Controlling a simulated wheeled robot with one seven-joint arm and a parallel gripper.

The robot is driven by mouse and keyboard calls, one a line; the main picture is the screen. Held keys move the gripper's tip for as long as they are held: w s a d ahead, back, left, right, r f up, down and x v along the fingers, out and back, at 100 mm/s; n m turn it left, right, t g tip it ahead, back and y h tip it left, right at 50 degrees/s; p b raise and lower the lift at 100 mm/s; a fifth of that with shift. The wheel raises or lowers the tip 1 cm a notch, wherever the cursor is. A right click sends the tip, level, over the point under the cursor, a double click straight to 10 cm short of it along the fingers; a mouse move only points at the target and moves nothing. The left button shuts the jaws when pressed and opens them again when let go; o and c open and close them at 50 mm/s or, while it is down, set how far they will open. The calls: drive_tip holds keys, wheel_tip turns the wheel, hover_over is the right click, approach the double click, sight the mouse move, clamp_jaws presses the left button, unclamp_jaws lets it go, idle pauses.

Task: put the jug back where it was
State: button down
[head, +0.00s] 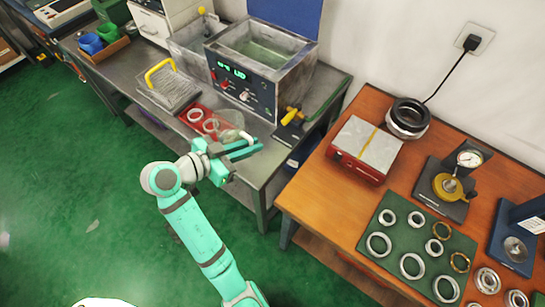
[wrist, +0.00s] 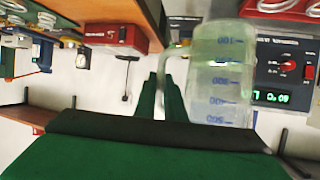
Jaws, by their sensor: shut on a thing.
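The jug (wrist: 222,75) is clear, with blue volume marks and a handle on its side. In the head view the jug (head: 231,118) is a faint see-through shape above the steel bench, in front of the cleaner's control panel. My gripper (head: 246,150) is shut on the jug's handle, at the bench's front edge. In the wrist view, which is upside down, my gripper's fingers (wrist: 162,98) close at the handle and the jug looks upright. I cannot tell whether its base touches the bench.
The cleaner (head: 243,90) with its open tank stands behind. A red tray (head: 190,124) with rings and a yellow-handled basket (head: 170,91) lie to the left. A yellow-handled tool (head: 291,117) lies to the right. The wooden table (head: 327,207) holds a ring mat and gauges.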

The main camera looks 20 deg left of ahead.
drive_tip(key=shift+w+d+f, duration=0.75)
drive_tip(key=shift+d+f, duration=0.25)
drive_tip(key=shift+f, duration=0.7)
drive_tip(key=shift+w+d+f, duration=0.7)
drive_tip(key=shift+d+f, duration=0.3)
drive_tip(key=shift+f, duration=0.65)
drive_tip(key=shift+w+d+f, duration=0.75)
drive_tip(key=shift+d+f, duration=0.25)
drive_tip(key=shift+f, duration=0.7)
drive_tip(key=shift+f, duration=0.1)
drive_tip(key=c, duration=1.8)
unclamp_jaws()
drive_tip(key=shift+c, duration=0.2)
drive_tip(key=shift+s, duration=0.1)
drive_tip(key=v, duration=1.2)
